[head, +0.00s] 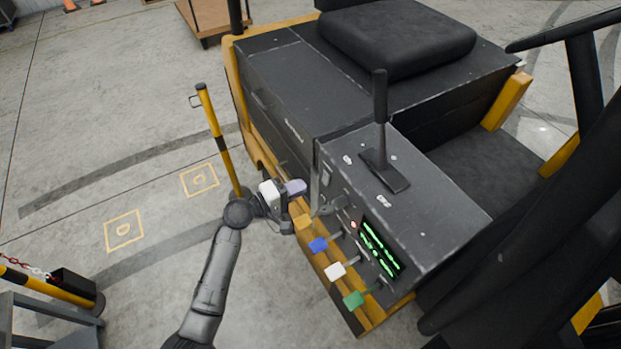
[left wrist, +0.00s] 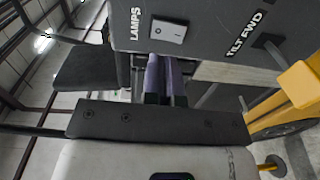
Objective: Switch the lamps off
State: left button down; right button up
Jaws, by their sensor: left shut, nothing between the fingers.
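The lamps switch (left wrist: 168,32) is a light grey rocker on the dark panel, beside the label "LAMPS" (left wrist: 136,24) in the left wrist view. In the head view a small light plate (head: 326,176) on the panel's side appears to be the same switch. My left gripper (head: 298,187) is beside the panel, shut and empty. Its purple fingers (left wrist: 165,72) show just below the switch in the left wrist view. I cannot tell whether the fingertips touch the panel, or which way the rocker is set. My right gripper is not in view.
Levers with yellow, blue (head: 318,245), white (head: 335,271) and green (head: 354,299) knobs stick out below the panel, near a green-lit display (head: 381,248). A black lever (head: 380,100) stands on top. A yellow-black post (head: 216,135) stands behind my left arm.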

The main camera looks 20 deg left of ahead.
pick_arm(q)
jog(key=v, duration=0.7)
jog(key=shift+s+a+r, duration=0.15)
jog(key=shift+s+a, duration=0.1)
jog(key=shift+s, duration=0.05)
jog(key=s+d+f+m+g+y, duration=0.1)
jog(key=s+f+m+g+y, duration=0.25)
jog(key=s, duration=0.65)
jog(key=s+d+f+m+g+y, duration=0.1)
jog(key=s+f+m+g+y, duration=0.3)
jog(key=s, duration=0.7)
jog(key=s+d+f+m+g+y, duration=0.25)
jog(key=s+f+m, duration=0.25)
jog(key=s, duration=0.5)
notch_tip(320, 180, up, 23)
jog(key=p, duration=2.2)
jog(key=shift+w+a+y+p, duration=0.3)
jog(key=shift+w+a, duration=0.05)
jog(key=shift+a, duration=0.15)
